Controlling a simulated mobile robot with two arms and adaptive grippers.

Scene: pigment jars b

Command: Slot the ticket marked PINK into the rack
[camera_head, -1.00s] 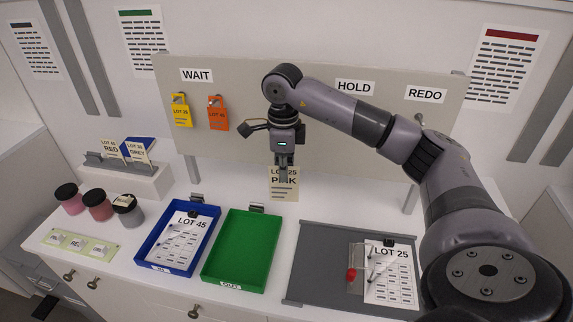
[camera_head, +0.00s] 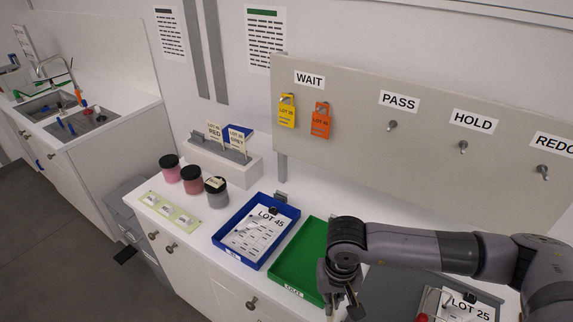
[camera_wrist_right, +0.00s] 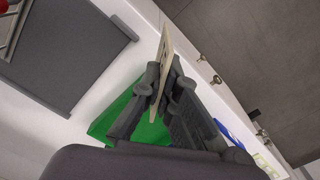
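The rack (camera_head: 228,160) is a pale block with a grey slotted holder on the counter at the back left. Two tickets stand in it, a cream one marked RED (camera_head: 214,133) and a blue-topped one marked GREY (camera_head: 238,140). My right gripper (camera_head: 343,306) is low over the front right edge of the green tray, right of and nearer than the rack. In the right wrist view, the gripper (camera_wrist_right: 160,88) is shut on a thin cream ticket (camera_wrist_right: 164,62), seen nearly edge-on. Its print cannot be read now. My left gripper is not in view.
Three jars (camera_head: 192,180) stand in front of the rack, with a pale label strip (camera_head: 168,212) nearer the edge. The blue tray (camera_head: 226,238) and green tray (camera_head: 283,264) lie to the right. A board with yellow and orange tags (camera_head: 321,121) stands behind.

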